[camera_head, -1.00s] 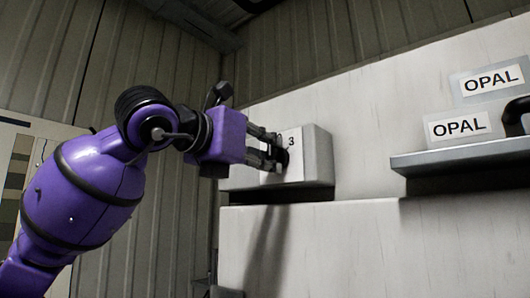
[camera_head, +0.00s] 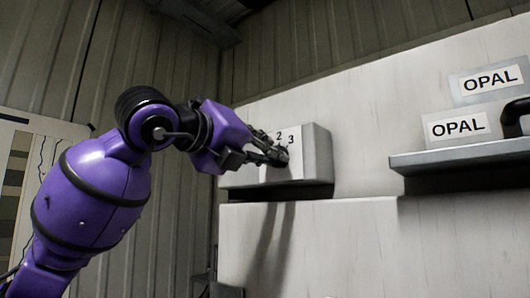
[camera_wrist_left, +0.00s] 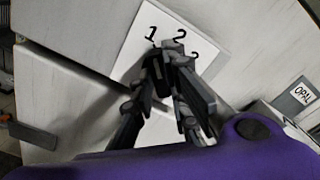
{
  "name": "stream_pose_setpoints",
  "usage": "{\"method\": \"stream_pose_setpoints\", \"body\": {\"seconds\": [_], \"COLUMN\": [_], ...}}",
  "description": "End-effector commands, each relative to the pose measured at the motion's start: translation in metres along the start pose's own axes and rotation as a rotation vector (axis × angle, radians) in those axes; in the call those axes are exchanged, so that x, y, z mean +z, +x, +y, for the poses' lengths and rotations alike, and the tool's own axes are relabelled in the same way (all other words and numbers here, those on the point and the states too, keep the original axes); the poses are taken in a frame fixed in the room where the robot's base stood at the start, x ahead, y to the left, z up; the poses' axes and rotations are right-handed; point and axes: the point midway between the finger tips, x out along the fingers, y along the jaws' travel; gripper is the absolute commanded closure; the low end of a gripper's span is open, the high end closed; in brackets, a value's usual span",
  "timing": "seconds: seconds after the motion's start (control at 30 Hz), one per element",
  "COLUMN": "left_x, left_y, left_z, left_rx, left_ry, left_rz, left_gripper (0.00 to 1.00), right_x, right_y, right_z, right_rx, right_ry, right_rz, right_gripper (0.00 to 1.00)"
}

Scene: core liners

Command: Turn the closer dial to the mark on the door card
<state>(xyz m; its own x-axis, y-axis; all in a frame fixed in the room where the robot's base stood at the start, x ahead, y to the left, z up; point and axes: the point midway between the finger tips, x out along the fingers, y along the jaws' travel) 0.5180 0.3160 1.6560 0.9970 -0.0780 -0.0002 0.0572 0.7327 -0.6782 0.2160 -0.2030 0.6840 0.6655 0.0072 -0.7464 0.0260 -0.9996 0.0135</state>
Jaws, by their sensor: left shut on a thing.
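The closer is a pale grey box (camera_head: 318,158) on the upper part of the white door. Its white dial plate (camera_head: 296,170) shows the numbers 2 and 3 in the head view; the plate in the left wrist view (camera_wrist_left: 134,52) shows 1, 2 and a partly covered 3. My left gripper (camera_head: 280,157) reaches in from the left, its fingers shut on the dark dial (camera_head: 284,152) at the plate. The fingers hide most of the dial, so its pointing direction cannot be told. My right gripper is not in view.
An OPAL card (camera_head: 458,126) sits above a grey ledge (camera_head: 460,156) at the right, with another OPAL card (camera_head: 490,80) above it. A dark curved handle (camera_head: 516,115) is at the right edge. Corrugated wall panels (camera_head: 165,75) stand behind my arm.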

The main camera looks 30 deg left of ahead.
Motion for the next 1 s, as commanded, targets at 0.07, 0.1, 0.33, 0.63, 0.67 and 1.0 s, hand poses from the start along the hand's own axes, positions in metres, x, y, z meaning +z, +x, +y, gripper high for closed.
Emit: {"method": "stream_pose_setpoints", "body": {"seconds": [0.07,0.1,0.33,0.63,0.67,1.0], "left_x": [-0.001,-0.001,-0.0012,-0.0012,-0.0012,-0.0006], "left_y": [0.0003,0.0003,0.0004,0.0005,0.0005,0.0003], "left_z": [0.0005,0.0005,0.0006,0.0006,0.0006,0.0003], "left_rx": [0.002,0.001,0.001,0.001,0.001,0.0], "left_ry": [-0.022,-0.031,-0.056,-0.057,-0.057,-0.056], "left_rz": [0.002,0.002,0.003,0.003,0.003,0.001], "left_gripper": [1.0,1.0,1.0,1.0,1.0,0.67], "right_x": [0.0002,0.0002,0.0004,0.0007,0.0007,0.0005], "right_y": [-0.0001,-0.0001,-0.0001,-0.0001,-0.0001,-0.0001], "right_z": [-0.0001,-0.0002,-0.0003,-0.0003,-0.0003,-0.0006], "right_rx": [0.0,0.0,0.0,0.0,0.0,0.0], "right_ry": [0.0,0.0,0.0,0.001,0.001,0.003], "right_rz": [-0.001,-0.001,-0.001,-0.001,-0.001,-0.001], "right_gripper": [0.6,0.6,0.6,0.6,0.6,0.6]}}
